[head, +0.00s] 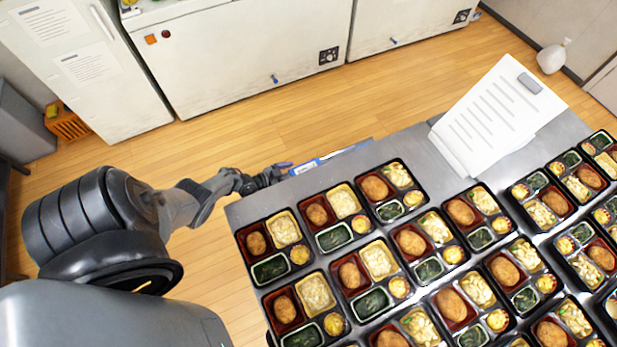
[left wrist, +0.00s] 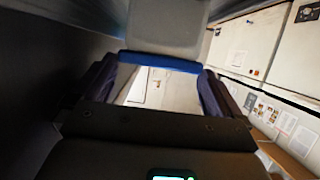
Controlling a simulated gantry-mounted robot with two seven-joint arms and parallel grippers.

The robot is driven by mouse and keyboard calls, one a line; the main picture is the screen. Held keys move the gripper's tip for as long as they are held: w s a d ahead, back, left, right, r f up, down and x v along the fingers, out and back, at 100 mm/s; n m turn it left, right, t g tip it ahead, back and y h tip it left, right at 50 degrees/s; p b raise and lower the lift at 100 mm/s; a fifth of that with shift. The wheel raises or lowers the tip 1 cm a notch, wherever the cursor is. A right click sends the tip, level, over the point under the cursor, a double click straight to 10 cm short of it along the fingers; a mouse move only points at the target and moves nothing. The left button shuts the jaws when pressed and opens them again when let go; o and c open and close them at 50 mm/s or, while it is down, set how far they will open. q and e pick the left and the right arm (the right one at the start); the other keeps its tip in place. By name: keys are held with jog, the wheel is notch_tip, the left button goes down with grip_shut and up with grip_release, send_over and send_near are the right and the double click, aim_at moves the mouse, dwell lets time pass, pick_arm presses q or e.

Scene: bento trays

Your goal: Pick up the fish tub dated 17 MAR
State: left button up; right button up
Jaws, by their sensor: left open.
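No fish tub and no readable 17 MAR date can be made out in either view. My left gripper (head: 277,173) is beyond the far left edge of the table in the head view, small and partly hard to make out. In the left wrist view its two dark fingers (left wrist: 157,88) stand apart, open. A blue bar (left wrist: 160,62) spans the gap between them there, with a pale surface below it; I cannot tell what it belongs to. A blue and white flat object (head: 330,157) shows just past the table edge, right of the gripper. My right gripper is not in view.
The steel table (head: 245,212) holds rows of bento trays (head: 272,248) with food. A clipboard with papers (head: 490,120) stands at its far edge. White cabinets (head: 240,55) line the back, with an orange crate (head: 70,122) at left. Wooden floor lies open between.

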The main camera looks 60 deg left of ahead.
aim_at(310, 165)
pick_arm(q)
jog(key=shift+w+f, duration=0.25)
jog(key=shift+w, duration=0.15)
jog(key=b+x, duration=0.1)
jog(key=x, duration=0.1)
jog(key=b+x, duration=0.2)
jog(key=shift+s+d+f, duration=0.1)
jog(key=shift+f, duration=0.15)
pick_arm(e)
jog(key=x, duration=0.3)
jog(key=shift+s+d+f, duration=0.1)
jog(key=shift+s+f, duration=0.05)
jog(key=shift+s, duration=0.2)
pick_arm(q)
jog(key=shift+w+f, duration=0.1)
jog(key=shift+w, duration=0.35)
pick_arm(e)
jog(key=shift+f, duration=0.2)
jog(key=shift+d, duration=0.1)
pick_arm(q)
jog(key=c, duration=0.9)
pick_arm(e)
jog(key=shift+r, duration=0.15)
